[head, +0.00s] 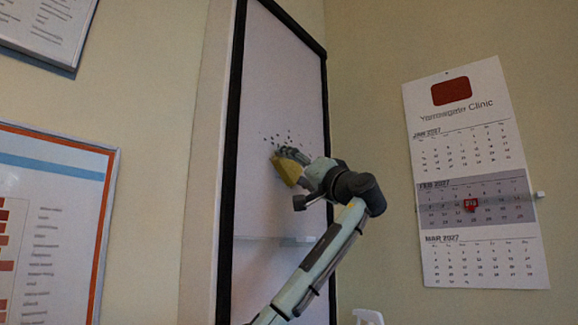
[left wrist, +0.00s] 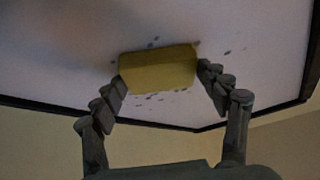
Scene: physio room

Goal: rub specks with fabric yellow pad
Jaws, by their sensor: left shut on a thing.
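My left gripper (head: 295,160) is shut on the yellow fabric pad (head: 286,171), which is up at the white board (head: 270,90). In the left wrist view the pad (left wrist: 158,68) sits between the two fingers of the gripper (left wrist: 160,80), with its broad side towards the board (left wrist: 60,60). I cannot tell whether the pad touches the surface. Dark specks (head: 283,138) show just above the pad in the head view. In the left wrist view, specks (left wrist: 152,97) lie on both sides of the pad; some may be hidden behind it. My right gripper is not in view.
The board has a black frame (head: 230,170) and a thin ledge (head: 262,240) below the specks. A wall calendar (head: 470,150) with a red marker (head: 470,204) hangs to the right. A framed chart (head: 60,220) hangs at left. A white object (head: 368,316) shows at the bottom.

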